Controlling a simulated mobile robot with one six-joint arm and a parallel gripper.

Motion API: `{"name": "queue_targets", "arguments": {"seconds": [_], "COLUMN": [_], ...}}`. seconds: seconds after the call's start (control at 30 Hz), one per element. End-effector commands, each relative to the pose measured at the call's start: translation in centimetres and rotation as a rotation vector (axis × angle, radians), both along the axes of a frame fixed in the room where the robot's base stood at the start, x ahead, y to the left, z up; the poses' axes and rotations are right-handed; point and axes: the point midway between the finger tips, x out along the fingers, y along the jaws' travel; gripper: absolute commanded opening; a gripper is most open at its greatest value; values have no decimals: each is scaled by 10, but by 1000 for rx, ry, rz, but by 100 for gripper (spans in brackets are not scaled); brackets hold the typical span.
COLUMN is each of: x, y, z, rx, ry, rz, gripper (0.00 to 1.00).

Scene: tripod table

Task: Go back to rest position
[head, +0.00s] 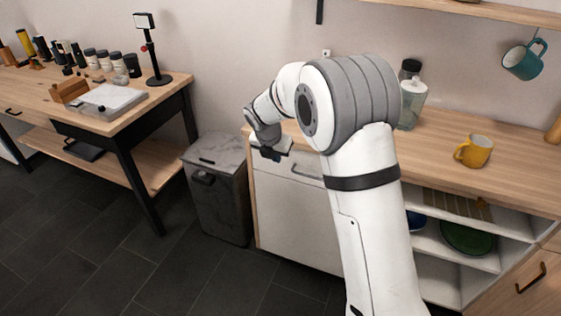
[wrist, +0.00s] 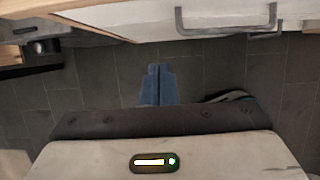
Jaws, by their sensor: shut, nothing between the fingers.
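My gripper (head: 272,155) is at the end of my folded white arm in the head view, in front of the counter's left end and above the floor. In the wrist view my gripper's two blue-grey fingers (wrist: 160,70) are pressed together with nothing between them. Dark floor tiles show beyond the fingertips. Part of the gripper is hidden behind my wrist in the head view.
A wooden counter (head: 437,140) carries a yellow mug (head: 473,151) and a clear bottle (head: 412,104). A teal mug (head: 524,60) hangs above. A grey bin (head: 217,190) stands between the counter and a workbench (head: 150,108). Floor (head: 120,270) is clear at front left.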

Motion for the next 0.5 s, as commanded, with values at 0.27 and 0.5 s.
{"name": "queue_targets", "arguments": {"seconds": [0.27,0.5], "x": [-4,-47], "y": [0,-54], "z": [8,73], "rx": [-1,161], "ry": [3,-30], "rz": [-1,-441], "gripper": [0,0]}}
